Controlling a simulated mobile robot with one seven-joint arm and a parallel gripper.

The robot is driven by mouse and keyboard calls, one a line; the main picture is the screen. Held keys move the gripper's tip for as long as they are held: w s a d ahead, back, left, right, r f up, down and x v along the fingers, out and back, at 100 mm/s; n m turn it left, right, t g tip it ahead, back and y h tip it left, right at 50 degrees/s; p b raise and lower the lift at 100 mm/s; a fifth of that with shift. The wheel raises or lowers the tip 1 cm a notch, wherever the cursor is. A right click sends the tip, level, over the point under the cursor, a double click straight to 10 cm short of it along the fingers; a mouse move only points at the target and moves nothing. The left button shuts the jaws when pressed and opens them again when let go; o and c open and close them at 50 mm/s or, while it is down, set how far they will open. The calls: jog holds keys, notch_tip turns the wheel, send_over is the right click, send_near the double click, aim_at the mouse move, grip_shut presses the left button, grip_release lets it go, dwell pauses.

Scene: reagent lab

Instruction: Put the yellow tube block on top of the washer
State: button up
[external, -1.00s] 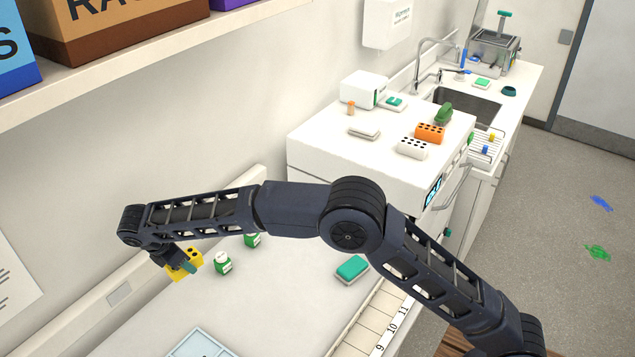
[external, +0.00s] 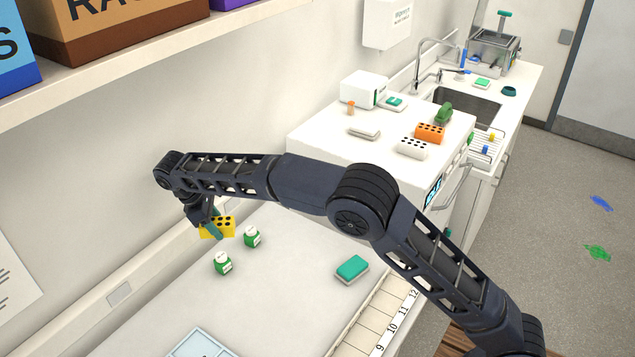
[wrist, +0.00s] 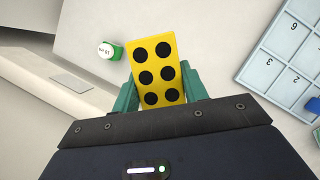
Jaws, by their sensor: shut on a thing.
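The yellow tube block (external: 218,228), with rows of black holes on top, is held in my gripper (external: 212,222) above the counter at the left. In the wrist view the yellow block (wrist: 153,68) sits between the green fingers of my gripper (wrist: 158,88), which touch its sides. The washer (external: 350,165) is the white box-shaped unit at the centre right, with a blue display on its front. Its top carries an orange tube block (external: 430,132) and a white tube block (external: 412,149). My arm hides part of its near side.
Two green bottles with white caps (external: 222,264) (external: 252,237) stand on the counter near the held block. A teal and white sponge-like item (external: 352,267) lies right of them. A white device (external: 363,89) and a grey-white flat item (external: 364,132) are on the washer. Its front left top is clear.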

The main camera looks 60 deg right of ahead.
jog(key=s+d+r+m+y, duration=0.2)
jog(key=d+m, duration=0.3)
jog(key=d, duration=0.2)
jog(key=s+d+r+m+y, duration=0.1)
jog(key=s+d+m+y, duration=0.1)
jog(key=d+m, duration=0.45)
notch_tip(320, 180, up, 23)
jog(key=m+t+h, duration=0.2)
jog(key=m+t, duration=0.6)
jog(key=m, duration=2.5)
send_over(400, 166)
jog(key=s, duration=0.2)
jog(key=f, duration=1.9)
jog(key=shift+w+a+f, duration=0.1)
jog(key=shift+w+f, duration=0.15)
jog(key=shift+f, duration=0.1)
jog(key=o, duration=1.1)
jog(key=shift+c, duration=0.2)
